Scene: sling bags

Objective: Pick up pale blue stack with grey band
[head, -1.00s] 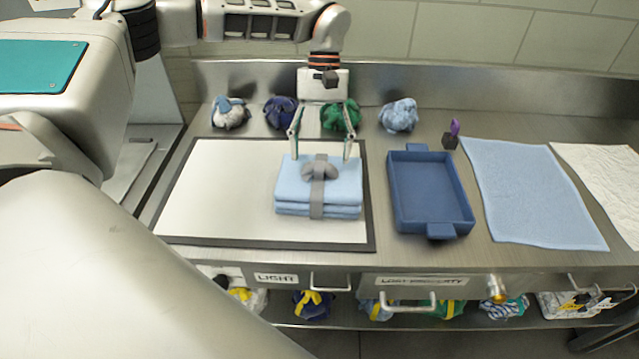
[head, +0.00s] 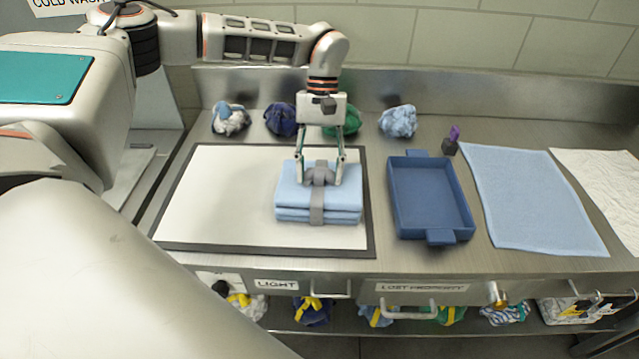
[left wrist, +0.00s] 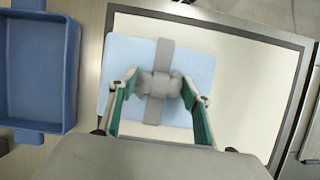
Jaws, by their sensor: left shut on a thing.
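The pale blue stack with the grey band (head: 290,190) lies on the white board with a dark border (head: 220,200). The band runs over the top of the folded cloths and has a grey knot in the middle. My left gripper (head: 320,180) points down over the stack, its fingers on either side of the knot. In the left wrist view the gripper (left wrist: 158,92) is shut on the grey knot, and the pale blue stack (left wrist: 195,65) lies beneath it. The stack still looks to rest on the board. My right gripper is not in view.
A blue tray (head: 430,195) stands right of the board, with a pale blue towel (head: 530,195) and white cloth (head: 610,190) beyond. Several cloth bundles (head: 398,121) sit along the back. A small dark block with a purple top (head: 450,143) is behind the tray.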

